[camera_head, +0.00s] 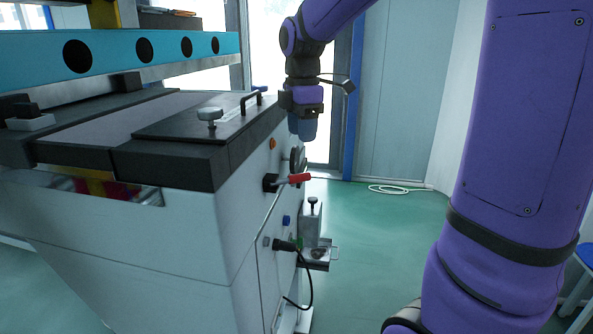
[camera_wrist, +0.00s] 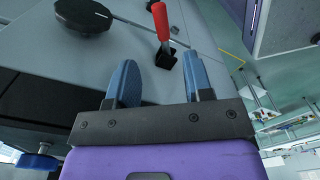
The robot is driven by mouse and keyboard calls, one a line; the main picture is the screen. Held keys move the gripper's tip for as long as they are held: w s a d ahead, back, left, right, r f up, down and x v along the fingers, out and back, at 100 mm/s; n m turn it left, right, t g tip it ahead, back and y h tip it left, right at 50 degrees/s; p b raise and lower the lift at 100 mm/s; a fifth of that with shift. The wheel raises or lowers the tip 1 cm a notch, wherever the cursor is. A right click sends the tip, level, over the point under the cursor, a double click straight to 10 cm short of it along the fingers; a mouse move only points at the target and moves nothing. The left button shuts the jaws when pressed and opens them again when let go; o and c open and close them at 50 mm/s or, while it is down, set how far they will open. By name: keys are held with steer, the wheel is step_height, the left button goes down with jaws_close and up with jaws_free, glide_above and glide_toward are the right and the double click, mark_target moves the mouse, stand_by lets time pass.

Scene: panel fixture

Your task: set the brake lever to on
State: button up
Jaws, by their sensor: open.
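The brake lever (camera_head: 299,178) has a red grip and a black base on the side panel of the white machine (camera_head: 215,220). In the head view its red grip points right, away from the panel. In the wrist view the lever (camera_wrist: 160,22) shows beyond the fingertips, with its black base roughly in line with the gap between them. My gripper (camera_head: 303,130) is above the lever in the head view, fingers pointing down. The wrist view shows my gripper (camera_wrist: 160,64) open and empty, its two blue fingers apart. No contact with the lever is visible.
A black round knob (camera_wrist: 83,15) is beside the lever on the panel. An orange button (camera_head: 272,143), a blue button (camera_head: 286,220) and a small bracket (camera_head: 315,255) are also on that side. The dark machine top (camera_head: 190,130) has a raised handle.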

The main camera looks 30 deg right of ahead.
mark_target(296, 179)
step_height(296, 179, down, 10)
steer(key=shift+f, duration=0.2)
stand_by(0.4)
jaws_close()
